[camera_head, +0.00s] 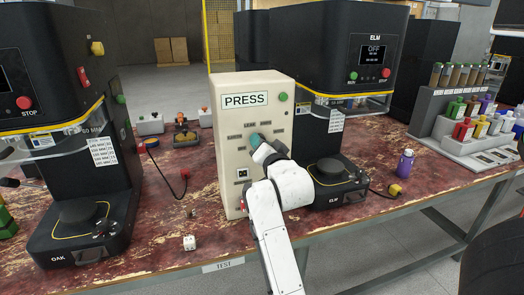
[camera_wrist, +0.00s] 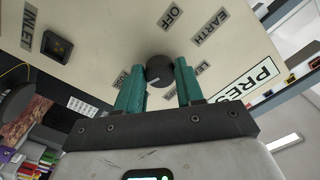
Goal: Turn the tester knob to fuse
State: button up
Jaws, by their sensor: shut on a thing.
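The tester is a cream upright box marked PRESS (camera_head: 230,160) on the bench, left of the ELM machine. Its black round knob (camera_wrist: 159,68) sits on the front panel with labels around it. My gripper (camera_head: 258,141) reaches the panel from the front, and its teal fingers (camera_wrist: 158,82) are shut on the knob, one on each side. Labels near the fingers are partly hidden. I cannot tell which label the knob points to.
The OAK machine (camera_head: 70,150) stands at the left and the ELM machine (camera_head: 335,60) close at the right. A white die (camera_head: 189,242) lies near the bench's front edge. A purple bottle (camera_head: 404,163) and a rack of bottles (camera_head: 470,125) are farther right. Cables lie beside the machines.

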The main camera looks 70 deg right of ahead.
jog(key=shift+f+m+b, duration=0.2)
jog(key=shift+m+b, duration=0.4)
jog(key=shift+m, duration=0.7)
jog(key=shift+w, duration=0.1)
jog(key=o, duration=1)
jog(key=shift+r, duration=0.15)
jog(key=shift+o, duration=0.2)
jog(key=b+v, duration=0.1)
jog(key=v, duration=1)
jog(key=shift+b, duration=0.3)
